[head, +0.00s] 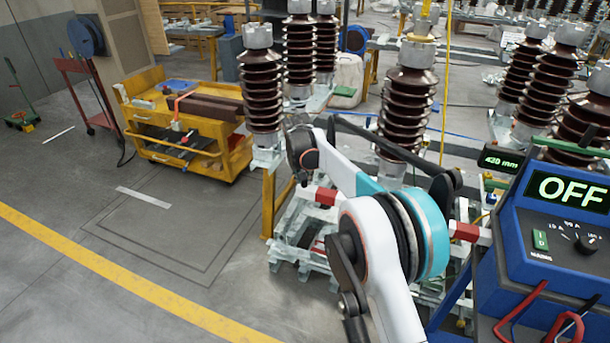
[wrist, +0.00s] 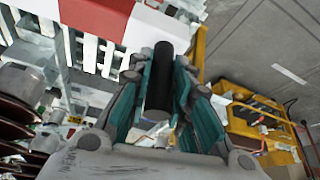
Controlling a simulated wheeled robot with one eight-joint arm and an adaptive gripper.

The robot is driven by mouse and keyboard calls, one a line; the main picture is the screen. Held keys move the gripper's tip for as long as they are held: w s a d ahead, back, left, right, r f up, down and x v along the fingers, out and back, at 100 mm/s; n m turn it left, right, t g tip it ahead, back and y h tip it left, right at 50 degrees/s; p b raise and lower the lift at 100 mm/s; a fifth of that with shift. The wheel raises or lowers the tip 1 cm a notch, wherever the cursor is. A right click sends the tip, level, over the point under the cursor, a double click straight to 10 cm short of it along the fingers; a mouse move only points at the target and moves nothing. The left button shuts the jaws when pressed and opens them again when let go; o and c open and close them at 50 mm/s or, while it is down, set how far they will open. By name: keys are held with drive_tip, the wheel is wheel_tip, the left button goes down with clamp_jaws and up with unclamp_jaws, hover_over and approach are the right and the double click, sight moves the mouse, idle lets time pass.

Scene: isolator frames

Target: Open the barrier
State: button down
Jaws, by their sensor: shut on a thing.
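The barrier (head: 466,232) is a red and white bar. In the head view it runs roughly level across the front of the insulator frames, and my arm hides its middle. Its left red part shows left of my arm. In the wrist view the barrier (wrist: 92,15) crosses the top left, close beyond the fingers. My gripper (wrist: 166,72) has its teal fingers closed on both sides of a black round handle (wrist: 158,92). How the handle joins the barrier cannot be seen. In the head view my arm hides the gripper's fingers.
Brown insulators (head: 408,105) rise behind the barrier. A yellow cart (head: 190,135) stands at the left back. The grey floor (head: 120,230) at left is clear, with a yellow line.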

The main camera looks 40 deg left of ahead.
drive_tip(key=c, duration=1.7)
unclamp_jaws()
drive_tip(key=v, duration=1.2)
